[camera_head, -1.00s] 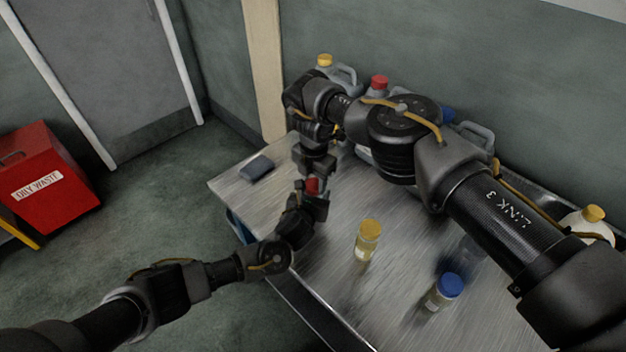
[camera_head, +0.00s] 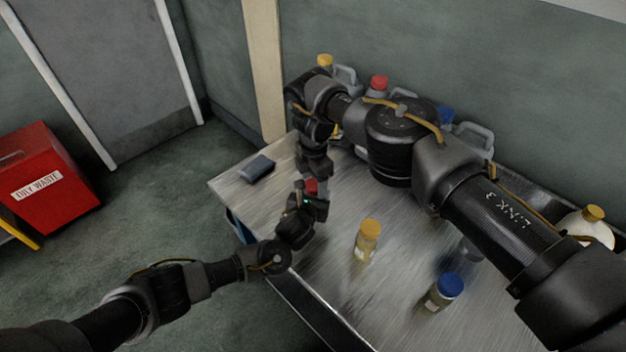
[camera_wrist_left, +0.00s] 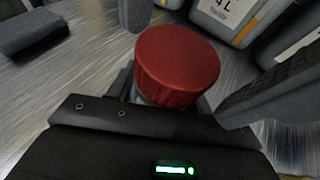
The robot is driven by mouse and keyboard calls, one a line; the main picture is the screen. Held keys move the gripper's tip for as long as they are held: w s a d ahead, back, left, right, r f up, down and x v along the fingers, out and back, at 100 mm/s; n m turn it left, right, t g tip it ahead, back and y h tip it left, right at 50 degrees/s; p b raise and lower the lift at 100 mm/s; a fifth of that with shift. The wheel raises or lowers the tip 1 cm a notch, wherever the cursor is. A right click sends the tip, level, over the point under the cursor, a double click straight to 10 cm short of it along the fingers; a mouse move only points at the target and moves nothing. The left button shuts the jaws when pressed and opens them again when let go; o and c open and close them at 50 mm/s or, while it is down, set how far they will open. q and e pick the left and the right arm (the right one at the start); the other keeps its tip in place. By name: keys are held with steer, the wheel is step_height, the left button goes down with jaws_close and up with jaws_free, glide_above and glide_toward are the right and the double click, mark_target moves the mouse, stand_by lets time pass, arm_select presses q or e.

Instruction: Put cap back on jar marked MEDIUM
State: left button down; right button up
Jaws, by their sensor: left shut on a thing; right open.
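A red cap (camera_head: 311,186) sits between my two grippers in the head view. It fills the middle of the left wrist view (camera_wrist_left: 178,65), seated on top of a mostly hidden jar. My left gripper (camera_head: 314,206) is shut on that jar, below the cap. My right gripper (camera_head: 316,173) is open, pointing down just above the red cap. Whether it touches the cap I cannot tell. A yellow-capped jar (camera_head: 367,243) and a blue-capped jar (camera_head: 441,293) stand upright on the table. No jar's marking can be read.
The metal table (camera_head: 345,300) has a dark flat block (camera_head: 257,168) at its far left. Grey jugs with yellow (camera_head: 325,60) and red (camera_head: 379,82) caps stand along the back. A white jug (camera_head: 590,228) stands at right. My right arm crosses over the table.

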steer(key=shift+r, duration=2.1)
steer(key=shift+c, duration=0.3)
steer(key=r+n, duration=0.1)
steer(key=n, duration=0.1)
steer(key=w+d+r+n, duration=0.1)
steer(key=n, duration=0.1)
steer(key=w+r+n, duration=0.1)
steer(key=shift+d+r+n+t+h, duration=0.15)
steer(key=shift+r+n+t+h, duration=0.15)
steer(key=shift+r+n+t, duration=0.1)
steer(key=n, duration=0.1)
steer(key=s+n, duration=0.1)
steer(key=n, duration=0.1)
steer(key=shift+s+a+f+n+g, duration=0.15)
steer(key=shift+a+f+n+g, duration=0.15)
steer(key=shift+f+n, duration=0.1)
steer(key=shift+s+a+n, duration=0.35)
steer(key=shift+n, duration=0.65)
